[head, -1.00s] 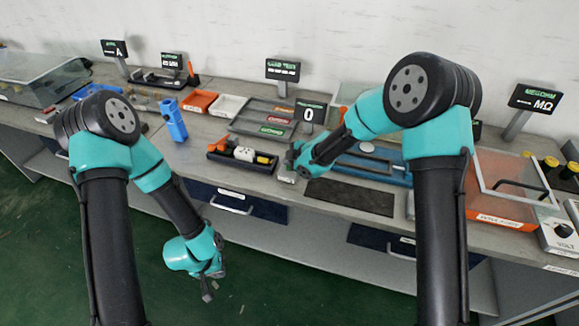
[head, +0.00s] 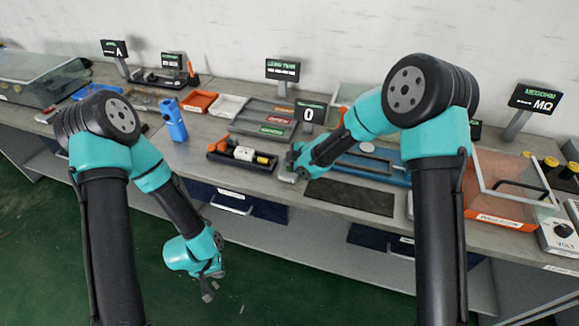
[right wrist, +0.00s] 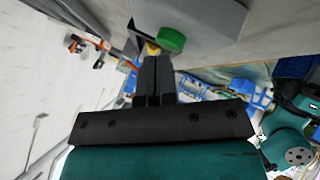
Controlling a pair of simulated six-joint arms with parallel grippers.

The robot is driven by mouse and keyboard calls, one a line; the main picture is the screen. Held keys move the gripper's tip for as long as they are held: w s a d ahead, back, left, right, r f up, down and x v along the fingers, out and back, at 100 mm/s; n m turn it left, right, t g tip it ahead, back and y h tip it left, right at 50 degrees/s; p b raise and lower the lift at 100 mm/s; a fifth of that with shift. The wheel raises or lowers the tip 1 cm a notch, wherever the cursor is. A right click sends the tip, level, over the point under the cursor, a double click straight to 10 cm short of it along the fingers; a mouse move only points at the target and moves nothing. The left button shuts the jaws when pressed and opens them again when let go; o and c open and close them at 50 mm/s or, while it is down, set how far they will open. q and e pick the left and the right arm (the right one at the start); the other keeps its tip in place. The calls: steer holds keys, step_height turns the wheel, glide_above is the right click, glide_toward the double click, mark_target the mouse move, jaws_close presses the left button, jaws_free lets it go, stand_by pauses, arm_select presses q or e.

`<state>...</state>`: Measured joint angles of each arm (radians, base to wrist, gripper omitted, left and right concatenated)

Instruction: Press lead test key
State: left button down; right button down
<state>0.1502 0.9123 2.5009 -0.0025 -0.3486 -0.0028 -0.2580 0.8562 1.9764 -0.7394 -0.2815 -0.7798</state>
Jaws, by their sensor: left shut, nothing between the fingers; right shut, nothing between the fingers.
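The lead test key appears to be the round green button (right wrist: 171,40) on a grey box (right wrist: 205,22) in the right wrist view. My right gripper (right wrist: 158,62) is shut and empty, its fingertips close beside the button; I cannot tell if they touch it. In the head view my right gripper (head: 291,170) is low over the front edge of the bench, where the grey box (head: 287,178) shows only in part and the button is hidden. The lead test display (head: 283,69) stands at the back. My left gripper (head: 209,292) is shut and empty, hanging in front of the bench.
A black tray (head: 226,160) with a white part and a yellow part lies left of my right gripper. A dark mat (head: 349,197) lies to its right. A blue holder (head: 172,120), an orange bin (head: 199,102) and a counter display (head: 308,113) stand farther back.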

steer(key=shift+f, duration=0.25)
stand_by(0.4)
steer(key=shift+r, duration=0.95)
steer(key=shift+r, duration=2.5)
